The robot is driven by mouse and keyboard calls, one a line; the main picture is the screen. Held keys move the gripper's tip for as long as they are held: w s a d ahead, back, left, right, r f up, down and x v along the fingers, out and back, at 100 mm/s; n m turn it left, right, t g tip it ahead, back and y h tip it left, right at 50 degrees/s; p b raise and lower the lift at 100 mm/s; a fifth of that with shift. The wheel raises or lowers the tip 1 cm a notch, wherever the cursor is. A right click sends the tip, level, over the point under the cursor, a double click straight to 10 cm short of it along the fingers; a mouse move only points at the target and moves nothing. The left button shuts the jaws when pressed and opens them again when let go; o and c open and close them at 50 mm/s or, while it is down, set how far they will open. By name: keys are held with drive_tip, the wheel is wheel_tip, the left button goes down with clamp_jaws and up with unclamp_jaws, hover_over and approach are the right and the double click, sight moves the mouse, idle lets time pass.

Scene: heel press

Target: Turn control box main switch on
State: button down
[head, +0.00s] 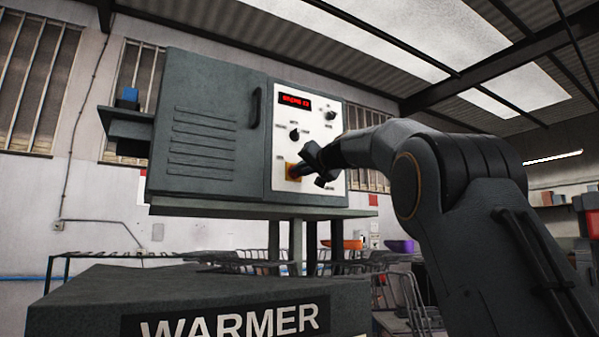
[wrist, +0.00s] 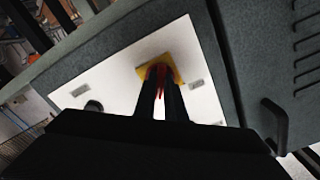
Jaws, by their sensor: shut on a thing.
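The control box (head: 338,155) is a grey cabinet with a white front panel at its right. The main switch has a yellow plate (head: 291,171) low on that panel; the plate also shows in the wrist view (wrist: 145,72). My gripper (head: 307,168) is at the switch, with its fingers (wrist: 166,86) shut on the red switch handle (wrist: 160,75). The fingers hide most of the handle, so I cannot tell its exact angle. A display (head: 295,101) at the panel's top shows lit red characters, too small to read surely.
Two black knobs (head: 294,134) (head: 330,115) sit above the switch on the panel. A grey door with a dark handle (head: 255,107) is left of it. A dark unit marked WARMER (head: 100,300) stands in front, with wire baskets (head: 405,290) behind.

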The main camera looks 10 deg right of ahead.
drive_tip(key=shift+m, duration=0.9)
drive_tip(key=c, duration=1.8)
unclamp_jaws()
drive_tip(key=shift+b+v, duration=2.2)
drive_tip(key=shift+v, duration=1.75)
